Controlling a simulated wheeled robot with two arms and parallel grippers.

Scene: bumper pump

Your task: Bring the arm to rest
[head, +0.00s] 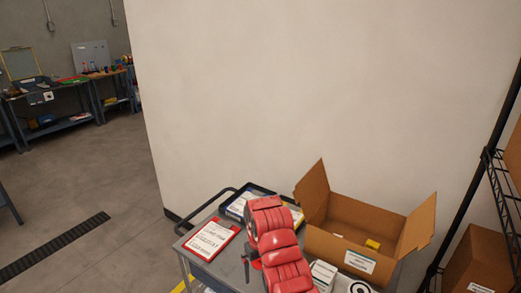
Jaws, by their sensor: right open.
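My left gripper is not in view.
A cart (227,262) with a dark rail holds a red clipboard (212,239) and a dark tray (236,204). The open cardboard box (345,243) has a yellow item (373,244) inside. A black rack (493,165) stands right. A pale wall is behind; the left floor is mostly clear.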

